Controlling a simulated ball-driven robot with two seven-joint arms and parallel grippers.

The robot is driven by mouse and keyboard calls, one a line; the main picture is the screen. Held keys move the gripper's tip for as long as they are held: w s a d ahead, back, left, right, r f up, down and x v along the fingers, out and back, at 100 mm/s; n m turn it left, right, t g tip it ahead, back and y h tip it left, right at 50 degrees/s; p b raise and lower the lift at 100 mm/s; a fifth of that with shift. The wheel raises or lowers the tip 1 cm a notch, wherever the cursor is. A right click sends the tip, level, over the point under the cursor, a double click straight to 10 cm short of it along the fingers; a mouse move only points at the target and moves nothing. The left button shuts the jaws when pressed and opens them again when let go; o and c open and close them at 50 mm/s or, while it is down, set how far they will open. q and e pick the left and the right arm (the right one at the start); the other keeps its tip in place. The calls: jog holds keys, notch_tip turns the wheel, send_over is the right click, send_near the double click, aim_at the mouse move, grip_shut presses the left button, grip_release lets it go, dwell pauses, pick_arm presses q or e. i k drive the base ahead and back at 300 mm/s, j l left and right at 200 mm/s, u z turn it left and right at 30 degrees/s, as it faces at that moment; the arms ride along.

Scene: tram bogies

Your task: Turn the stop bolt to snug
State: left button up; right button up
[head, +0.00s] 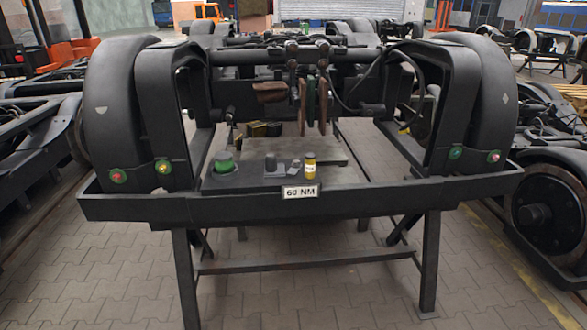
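A dark bogie frame (280,207) stands on legs in front of me, with a label reading 60 NM (300,191) on its front beam. I cannot tell which is the stop bolt or how tight any is. Neither of my grippers is in view.
On a dark shelf behind the label stand a green round item (224,162), a dark cylinder (270,163), a small grey piece (295,165) and a yellow bottle (310,167). Other bogies flank both sides, with a wheel (549,212) at right. The paved floor in front is clear.

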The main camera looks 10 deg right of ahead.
aim_at(296, 165)
jog(key=i+j+z, duration=0.75)
jog(key=i+j, duration=0.05)
jog(key=i, duration=0.1)
